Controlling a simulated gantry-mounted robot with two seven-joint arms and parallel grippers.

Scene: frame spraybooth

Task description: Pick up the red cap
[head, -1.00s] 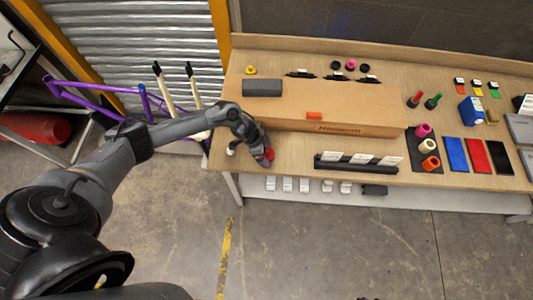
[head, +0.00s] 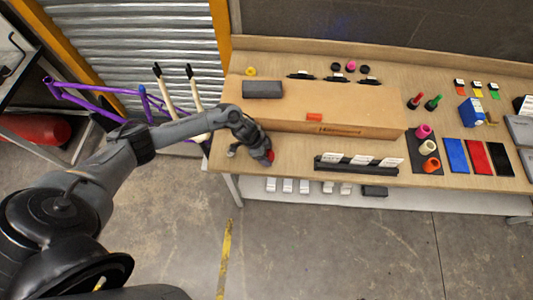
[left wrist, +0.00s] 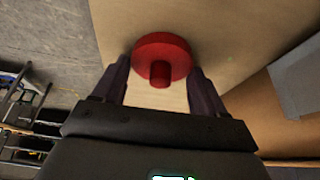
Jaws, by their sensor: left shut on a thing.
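The red cap (left wrist: 160,52) is a round disc with a short stem in the left wrist view. It is between the two dark fingers of my left gripper (left wrist: 159,68), which is shut on it. In the head view my left gripper (head: 264,154) is low over the front left part of the workbench (head: 300,156), and a small red part of the cap (head: 270,155) shows at its tip. The gripper hides most of the cap there. I cannot tell whether the cap touches the bench. My right gripper is not in view.
A long cardboard box (head: 360,126) lies just behind and right of the gripper, with a grey block (head: 262,89) on it. A black rack with white cards (head: 357,165) stands to the right. A purple bike frame (head: 90,97) is left of the bench.

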